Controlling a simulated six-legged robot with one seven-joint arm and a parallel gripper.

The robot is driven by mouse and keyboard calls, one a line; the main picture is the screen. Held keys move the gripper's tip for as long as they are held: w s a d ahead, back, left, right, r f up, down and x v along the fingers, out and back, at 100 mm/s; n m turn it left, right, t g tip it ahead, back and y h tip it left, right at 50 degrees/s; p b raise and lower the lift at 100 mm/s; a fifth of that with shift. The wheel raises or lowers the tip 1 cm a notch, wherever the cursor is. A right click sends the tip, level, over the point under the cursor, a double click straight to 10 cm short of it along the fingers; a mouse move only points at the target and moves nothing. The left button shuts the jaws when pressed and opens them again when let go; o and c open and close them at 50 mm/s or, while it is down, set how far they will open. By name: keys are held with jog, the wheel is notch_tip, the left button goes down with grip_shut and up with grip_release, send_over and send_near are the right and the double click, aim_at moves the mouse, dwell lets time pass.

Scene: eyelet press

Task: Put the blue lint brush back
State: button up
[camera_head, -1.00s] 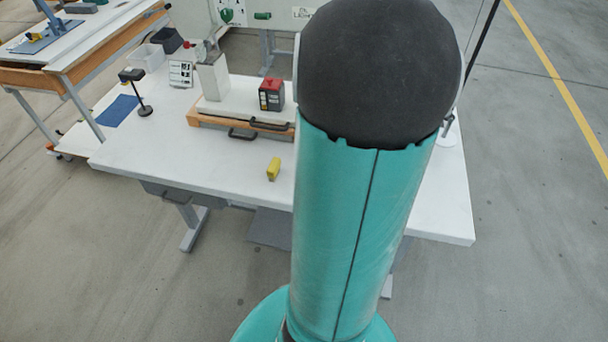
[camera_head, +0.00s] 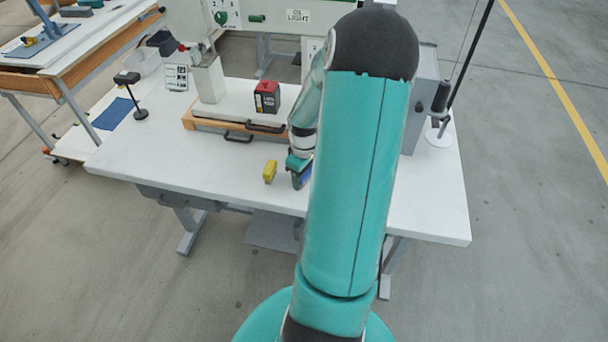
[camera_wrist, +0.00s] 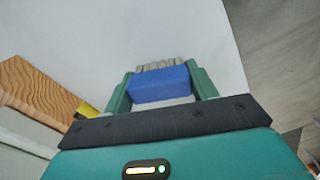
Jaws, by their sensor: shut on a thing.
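The blue lint brush (camera_wrist: 158,84) is between the two green fingers of my gripper (camera_wrist: 161,80) in the wrist view, with pale bristles showing at its far side. My gripper is shut on it. In the head view my gripper (camera_head: 300,168) is over the front middle of the white table (camera_head: 400,215), just right of a yellow block. A little of the brush's blue shows there, partly hidden by my arm. I cannot tell whether the brush touches the table.
The yellow block (camera_head: 270,171) is close beside my gripper. Behind are a wooden-edged board with black handles (camera_head: 225,127) and a red and black box (camera_head: 267,96). A small black-topped stand (camera_head: 139,110) is beside the mat. The table's front left is clear.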

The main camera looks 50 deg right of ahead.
jog(key=shift+f, duration=0.25)
jog(key=o, duration=1.1)
notch_tip(320, 180, up, 12)
jog(key=shift+r, duration=0.2)
jog(key=w+a+r+t+h, duration=0.1)
jog(key=w+a+r, duration=0.1)
jog(key=a+r, duration=0.5)
jog(key=w+a+r+t+h, duration=0.15)
jog(key=a+r, duration=0.25)
jog(key=a, duration=0.7)
jog(key=s+a+r+t+y, duration=0.1)
jog(key=s+a+r, duration=0.2)
jog(key=a, duration=0.6)
jog(key=s+a+r+t+y, duration=0.1)
jog(key=s+a+r+t, duration=0.1)
jog(key=a, duration=0.7)
jog(key=shift+s+r, duration=0.45)
jog(key=shift+s, duration=0.2)
